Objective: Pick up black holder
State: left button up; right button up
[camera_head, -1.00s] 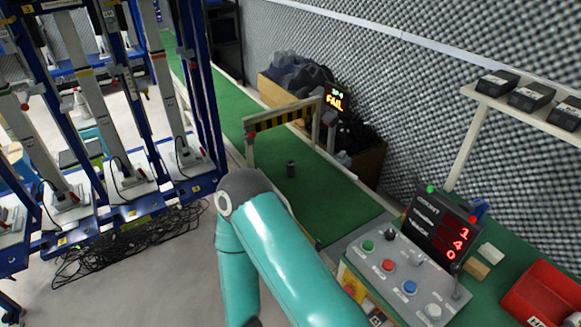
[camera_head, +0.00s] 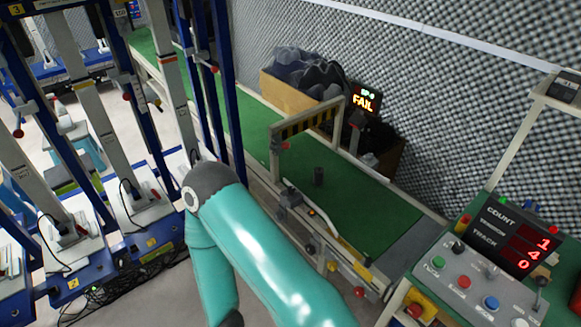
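One of my teal arms reaches in from the bottom of the view, left of the belt. Its elbow is raised and its lower link points down towards the floor. No gripper shows, so I cannot see its fingers. My other arm is not in view.
A black-and-yellow striped gate (camera_head: 308,122) spans the belt. A FAIL display (camera_head: 364,100) stands behind it. A control panel (camera_head: 478,285) with buttons and a count display (camera_head: 513,238) is at lower right. Blue-framed racks (camera_head: 225,95) stand at left. A foam wall runs behind the belt.

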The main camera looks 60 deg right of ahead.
aim_at(318, 176)
jog(key=i, duration=1.45)
jog(key=u, duration=0.45)
jog(key=i, duration=0.45)
jog(key=z, duration=2.5)
jog(key=i, duration=0.25)
jog(key=z, duration=1.55)
jog(key=i, duration=1.2)
jog(key=u, duration=0.45)
